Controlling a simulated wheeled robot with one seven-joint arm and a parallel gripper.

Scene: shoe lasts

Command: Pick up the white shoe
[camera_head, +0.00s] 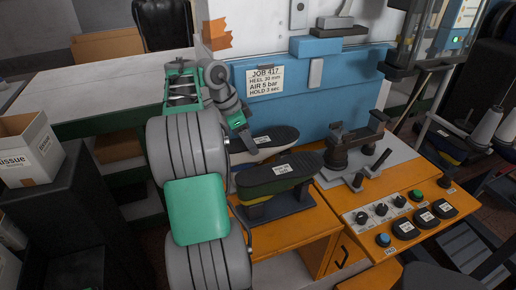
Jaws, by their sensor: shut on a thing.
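The white shoe (277,137) is upside down, with its dark sole and a small label facing up and its white side showing below. It is behind a dark green shoe (282,172), which also sits sole up on a stand. My gripper (240,127) is at the left end of the white shoe and shut on it. The fingertips are small in this view, and my arm hides part of the shoe's left end. I cannot tell whether the shoe is clear of its support.
An orange bench (290,236) carries the shoes, a dark clamp-like fixture (352,145) and a panel of buttons (400,212). A blue machine body (330,95) with a job sign (265,80) rises close behind. A pale worktop (90,88) at left is largely clear.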

